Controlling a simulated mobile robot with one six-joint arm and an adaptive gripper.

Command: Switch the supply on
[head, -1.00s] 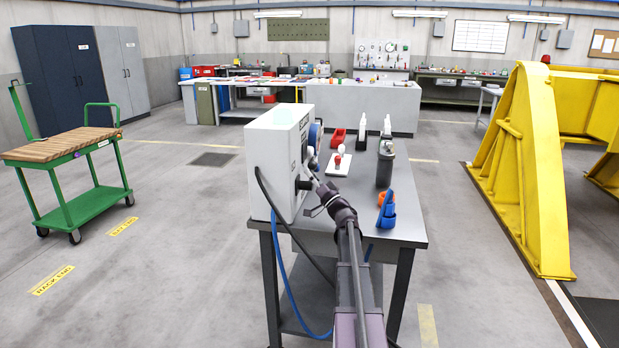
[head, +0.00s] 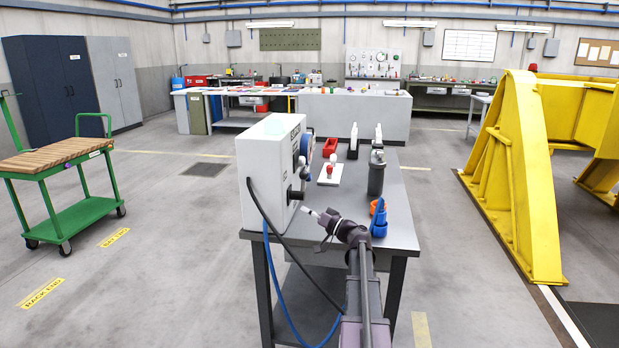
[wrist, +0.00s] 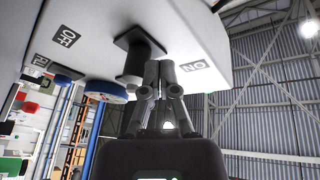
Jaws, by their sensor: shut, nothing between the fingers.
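The supply is a white box (head: 268,180) on the near left of the grey bench, with a black rotary knob (head: 295,194) on its right face. In the wrist view the black knob (wrist: 138,57) sits between an OFF label (wrist: 65,37) and an ON label (wrist: 193,66); the picture is turned over there. My gripper (head: 308,211) is shut and empty, just below and right of the knob in the head view. In the wrist view its fingertips (wrist: 161,68) overlap the knob's edge on the ON side; I cannot tell whether they touch.
A blue-rimmed round part (wrist: 102,91) sits on the same face as the knob. A black cable and blue hose hang from the box. A dark cylinder (head: 376,173) and blue holder (head: 379,220) stand on the bench (head: 402,205). A yellow frame (head: 510,180) stands right; a green trolley (head: 75,190) left.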

